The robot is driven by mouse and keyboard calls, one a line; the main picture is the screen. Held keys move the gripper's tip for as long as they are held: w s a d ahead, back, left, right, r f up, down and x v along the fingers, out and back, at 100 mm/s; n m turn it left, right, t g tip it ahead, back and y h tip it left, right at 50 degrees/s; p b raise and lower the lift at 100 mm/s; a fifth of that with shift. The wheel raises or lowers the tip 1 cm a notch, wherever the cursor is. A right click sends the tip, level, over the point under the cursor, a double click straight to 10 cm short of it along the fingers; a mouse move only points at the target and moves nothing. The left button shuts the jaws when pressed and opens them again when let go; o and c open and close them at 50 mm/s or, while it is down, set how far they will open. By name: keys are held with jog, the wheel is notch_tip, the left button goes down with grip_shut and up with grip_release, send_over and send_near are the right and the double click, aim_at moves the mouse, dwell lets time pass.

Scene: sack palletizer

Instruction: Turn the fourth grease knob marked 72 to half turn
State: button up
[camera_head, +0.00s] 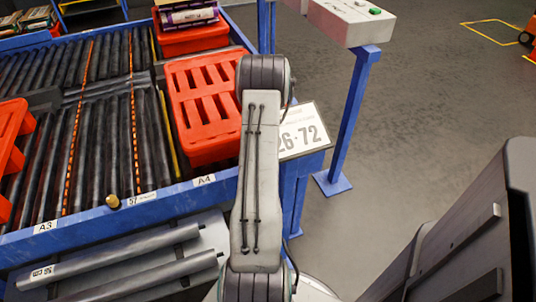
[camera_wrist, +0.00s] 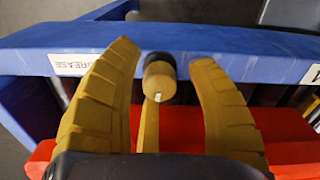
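A brass grease knob (camera_wrist: 158,82) on a dark collar sticks out from the blue rail (camera_wrist: 240,43) in the wrist view. A small white mark shows on the lower part of its face. My gripper (camera_wrist: 164,56) is open, with one yellow finger to each side of the knob and a visible gap on both sides. In the head view my arm hides the gripper and this knob. A white sign ending in 72 (camera_head: 302,134) stands partly behind my arm. Another brass knob (camera_head: 112,201) sits on the front rail further left, beside a small number label.
A GREASE label (camera_wrist: 76,63) is on the rail left of the fingers. Red slatted pallets or crates (camera_head: 205,105) lie on the black roller conveyor (camera_head: 95,140). A blue post (camera_head: 352,115) carries a white control box (camera_head: 350,20). Open floor (camera_head: 420,110) lies to the right.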

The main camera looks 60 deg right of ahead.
jog(key=shift+d+r, duration=0.1)
dwell(0.3)
jog(key=n, duration=1.2)
jog(key=n+b, duration=0.1)
jog(key=n, duration=0.2)
jog(key=shift+n, duration=0.4)
notch_tip(320, 180, up, 8)
jog(key=p, duration=0.2)
jog(key=shift+p, duration=0.3)
jog(key=shift+w+a+r+m+t+h+p, duration=0.15)
jog(key=shift+w+a+r+m+p, duration=0.95)
jog(key=shift+a+r, duration=1.8)
jog(key=shift+w+a+r+m+t+h+p, duration=0.2)
jog(key=shift+w+a+r+p, duration=0.55)
jog(key=shift+w+a+r, duration=1.5)
jog(key=shift+w+a+r+m+t+h+p, duration=0.15)
jog(key=shift+w+a+r+m+p, duration=0.65)
jog(key=shift+a+r, duration=2.7)
